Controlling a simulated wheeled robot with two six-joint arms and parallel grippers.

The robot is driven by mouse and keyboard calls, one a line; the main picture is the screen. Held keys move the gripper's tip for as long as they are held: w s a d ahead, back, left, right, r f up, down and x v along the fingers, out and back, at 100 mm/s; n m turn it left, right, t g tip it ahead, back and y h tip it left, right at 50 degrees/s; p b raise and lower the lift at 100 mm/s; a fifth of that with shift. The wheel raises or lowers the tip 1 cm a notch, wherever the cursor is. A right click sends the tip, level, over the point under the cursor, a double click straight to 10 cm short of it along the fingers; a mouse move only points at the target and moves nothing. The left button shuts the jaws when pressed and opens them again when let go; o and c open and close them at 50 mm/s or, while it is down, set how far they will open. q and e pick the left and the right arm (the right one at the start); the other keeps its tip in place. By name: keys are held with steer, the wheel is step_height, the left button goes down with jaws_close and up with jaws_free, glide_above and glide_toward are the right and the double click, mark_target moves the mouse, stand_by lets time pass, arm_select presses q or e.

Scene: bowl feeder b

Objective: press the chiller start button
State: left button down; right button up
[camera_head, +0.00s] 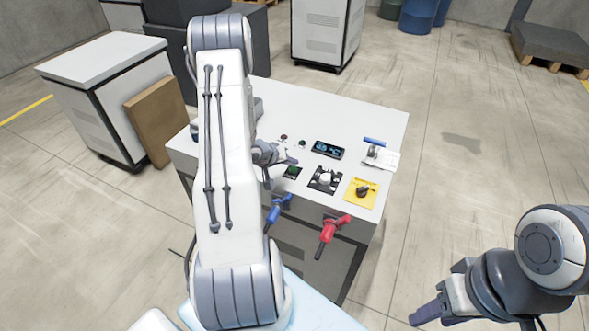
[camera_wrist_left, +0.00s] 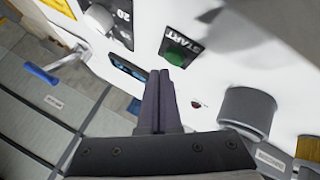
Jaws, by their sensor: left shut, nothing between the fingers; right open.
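The start button is green on a dark plate marked START (camera_wrist_left: 177,55) in the left wrist view. My right gripper (camera_head: 418,318) is open, at the lower right, away from the chiller.
A blue-lit display (camera_head: 328,149), a white knob on a black plate (camera_head: 325,179) and a black switch on a yellow plate (camera_head: 362,191) are near the button. Blue (camera_head: 277,209) and red (camera_head: 332,229) handles stick out in front. Floor to the right is clear.

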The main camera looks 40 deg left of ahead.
mark_target(291, 171)
stand_by(0.3)
arm_select(q)
steer(key=shift+f+b, duration=0.4)
steer(key=shift+b, duration=0.8)
steer(key=shift+s+f+b, duration=0.1)
steer(key=shift+f+b, duration=0.4)
steer(key=shift+b, duration=0.45)
stand_by(0.4)
steer(key=shift+r, duration=0.9)
steer(key=shift+r+p, duration=0.7)
steer(key=shift+r, duration=1.8)
